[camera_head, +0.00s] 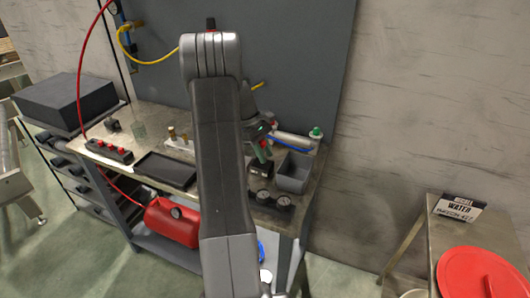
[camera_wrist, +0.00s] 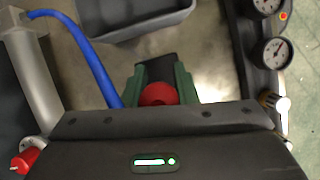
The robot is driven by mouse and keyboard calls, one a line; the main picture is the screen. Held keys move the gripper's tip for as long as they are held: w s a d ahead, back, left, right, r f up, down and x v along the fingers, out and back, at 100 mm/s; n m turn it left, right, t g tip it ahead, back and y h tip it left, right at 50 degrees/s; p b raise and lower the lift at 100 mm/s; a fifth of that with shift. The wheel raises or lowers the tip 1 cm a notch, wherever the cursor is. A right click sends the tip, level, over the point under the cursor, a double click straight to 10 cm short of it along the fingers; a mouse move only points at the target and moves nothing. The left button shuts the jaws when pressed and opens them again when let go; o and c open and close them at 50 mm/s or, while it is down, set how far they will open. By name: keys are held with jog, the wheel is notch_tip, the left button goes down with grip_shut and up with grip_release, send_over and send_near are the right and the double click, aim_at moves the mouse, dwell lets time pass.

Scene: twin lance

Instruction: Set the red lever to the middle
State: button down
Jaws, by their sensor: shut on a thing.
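The red lever's round red knob (camera_wrist: 158,94) sits between the green fingers of my gripper (camera_wrist: 160,82) in the wrist view. The fingers are shut on it. The lever's shaft and base are hidden behind the knob and the gripper body, so I cannot tell its angle. In the head view my gripper (camera_head: 263,152) is over the right part of the workbench (camera_head: 142,117), beside a grey bin. The lever is not clear there, as my arm and gripper cover that spot.
The grey bin (camera_head: 294,172) and a silver cylinder (camera_head: 292,140) with a blue hose (camera_wrist: 85,55) are close to my gripper. Gauges (camera_head: 272,200) line the bench's front edge. A black tray (camera_head: 165,170) and red-button block (camera_head: 110,150) lie left. A red tank (camera_head: 172,222) is below.

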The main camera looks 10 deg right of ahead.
jog(key=c, duration=1.2)
grip_release()
jog(key=b+v, duration=0.1)
jog(key=v, duration=1.3)
jog(key=shift+s+d, duration=0.1)
jog(key=p+x, duration=0.1)
jog(key=x, duration=1.3)
jog(key=shift+f, duration=0.1)
jog(key=shift+s+d+t+y, duration=0.1)
jog(key=shift+t+y, duration=0.2)
jog(key=shift+y, duration=0.1)
